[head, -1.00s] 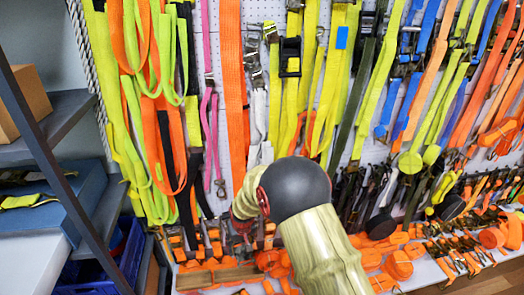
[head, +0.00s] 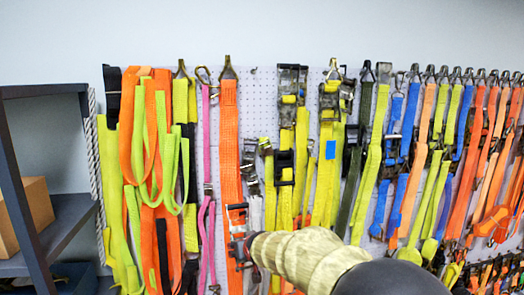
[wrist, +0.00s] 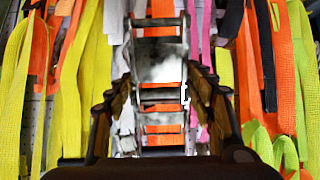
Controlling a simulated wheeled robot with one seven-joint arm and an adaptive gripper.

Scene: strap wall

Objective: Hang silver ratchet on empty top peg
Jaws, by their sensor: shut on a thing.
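The silver ratchet (wrist: 160,62) is a metal frame with crossbars, held between the two fingers of my gripper (wrist: 165,112) in the wrist view. In the head view, a dark metal ratchet (head: 237,216) shows just above my gripper (head: 240,248), in front of the lower part of a wide orange strap (head: 230,130). My wrist hides part of the hold. A small dark spot that may be a bare peg (head: 253,71) lies in the gap on the top row, right of the orange strap; it is too small to be sure.
The pegboard (head: 262,105) is crowded with hanging straps. Yellow straps with ratchets (head: 331,100) hang right of the gap, and a pink strap (head: 206,140) hangs left. A dark shelf (head: 60,225) with a cardboard box (head: 28,212) stands at the left.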

